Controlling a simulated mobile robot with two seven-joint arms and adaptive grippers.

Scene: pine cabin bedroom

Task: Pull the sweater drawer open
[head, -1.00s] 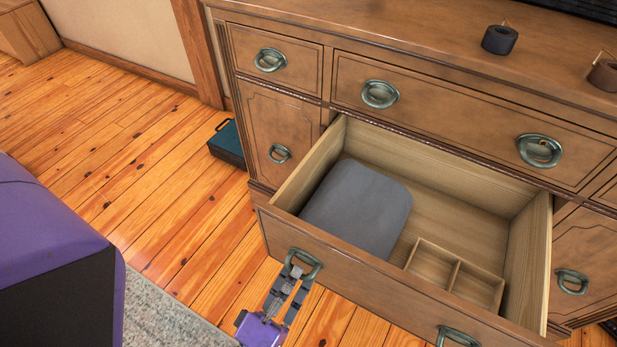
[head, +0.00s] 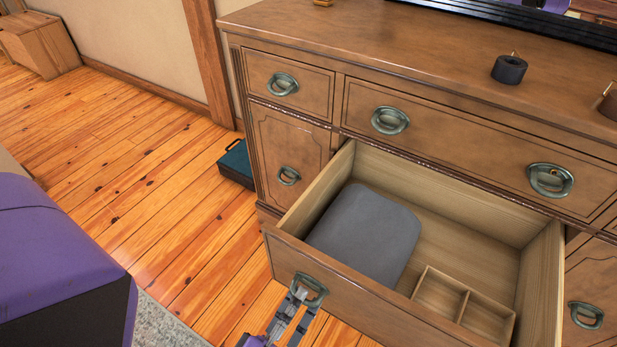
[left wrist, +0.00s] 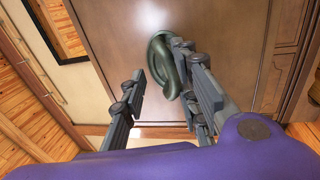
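The sweater drawer (head: 395,308) is the wide lower drawer of the wooden dresser, and it stands pulled well out. A folded grey sweater (head: 365,238) lies inside it at the left. My left gripper (head: 297,310) is at the green metal ring handle (head: 309,288) on the left part of the drawer front. In the left wrist view its fingers (left wrist: 165,90) are apart. The handle (left wrist: 164,62) shows between them, against or just behind the right finger, with a gap to the left finger. Contact is unclear. My right gripper is out of view.
A small wooden divider (head: 464,300) sits in the drawer's front right. Closed drawers surround it. A teal case (head: 237,163) is on the floor left of the dresser (head: 330,30). A dark roll (head: 509,69) stands on top. Open plank floor lies to the left.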

